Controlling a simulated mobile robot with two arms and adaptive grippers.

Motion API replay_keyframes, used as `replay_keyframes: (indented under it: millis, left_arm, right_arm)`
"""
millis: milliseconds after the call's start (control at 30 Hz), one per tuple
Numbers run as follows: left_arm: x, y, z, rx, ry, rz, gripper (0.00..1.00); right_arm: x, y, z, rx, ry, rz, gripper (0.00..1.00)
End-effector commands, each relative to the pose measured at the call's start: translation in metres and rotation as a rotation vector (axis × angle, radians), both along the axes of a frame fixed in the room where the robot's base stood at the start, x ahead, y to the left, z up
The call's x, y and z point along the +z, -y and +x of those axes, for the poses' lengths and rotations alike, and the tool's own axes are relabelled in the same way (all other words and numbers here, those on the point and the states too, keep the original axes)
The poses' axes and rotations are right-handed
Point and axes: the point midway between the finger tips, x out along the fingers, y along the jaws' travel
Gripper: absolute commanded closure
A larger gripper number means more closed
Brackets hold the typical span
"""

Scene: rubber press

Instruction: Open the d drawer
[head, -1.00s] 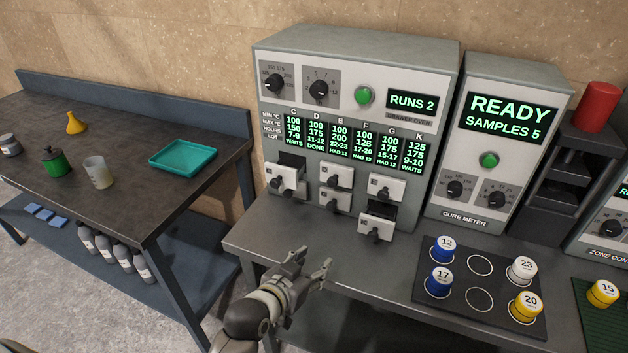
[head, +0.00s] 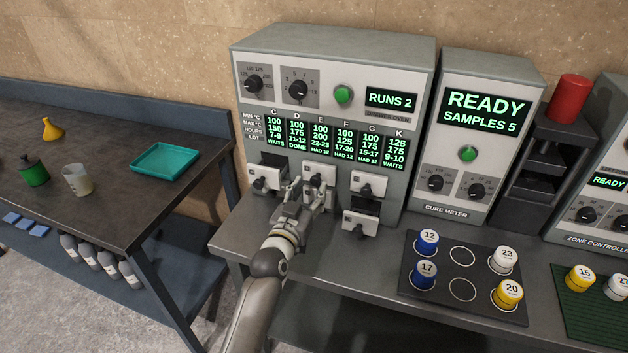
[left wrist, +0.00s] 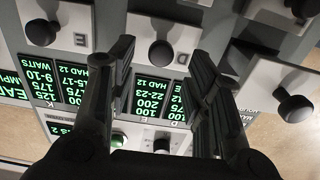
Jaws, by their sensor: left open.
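The d drawer (head: 319,169) is the white-fronted drawer at the top of the oven's middle column; it looks closed. In the left wrist view its front (left wrist: 164,30) appears upside down, with a dark round knob (left wrist: 160,54). My left gripper (head: 314,190) is open in front of this drawer. In the left wrist view the two dark fingers (left wrist: 163,58) stand on either side of the knob, apart from each other; I cannot tell whether they touch it. The drawer below it is mostly hidden by my gripper. My right gripper is not in view.
The upper left drawer (head: 266,178) and the lower right drawer (head: 360,222) stick out, close beside my left gripper. The upper right drawer (head: 368,185) looks closed. A dark rack (head: 410,281) with several capped jars stands right on the bench.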

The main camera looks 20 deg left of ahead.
Motion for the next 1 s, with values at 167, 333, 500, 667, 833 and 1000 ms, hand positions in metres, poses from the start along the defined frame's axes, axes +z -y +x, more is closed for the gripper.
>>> replay_keyframes:
  millis: [167, 333, 500, 667, 833, 1000]
  left_arm:
    - [0.001, 0.0, 0.024, 0.0, -0.001, 0.001, 0.54]
    - [0.0, 0.001, 0.037, 0.0, -0.001, 0.001, 0.54]
    - [0.0, 0.001, 0.041, 0.0, 0.0, 0.0, 0.54]
    - [0.0, 0.001, 0.041, 0.0, 0.0, 0.0, 0.54]
    - [0.0, 0.001, 0.04, 0.0, -0.001, 0.0, 0.7]
    - [0.0, 0.001, 0.04, 0.0, -0.001, 0.0, 0.92]
  right_arm:
    - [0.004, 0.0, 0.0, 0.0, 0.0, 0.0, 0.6]
    - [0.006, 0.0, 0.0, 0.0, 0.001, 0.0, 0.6]
    - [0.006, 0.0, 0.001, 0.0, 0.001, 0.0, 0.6]
    - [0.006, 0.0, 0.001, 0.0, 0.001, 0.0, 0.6]
    - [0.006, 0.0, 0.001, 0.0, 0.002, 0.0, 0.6]
    - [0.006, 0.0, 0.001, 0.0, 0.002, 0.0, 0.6]
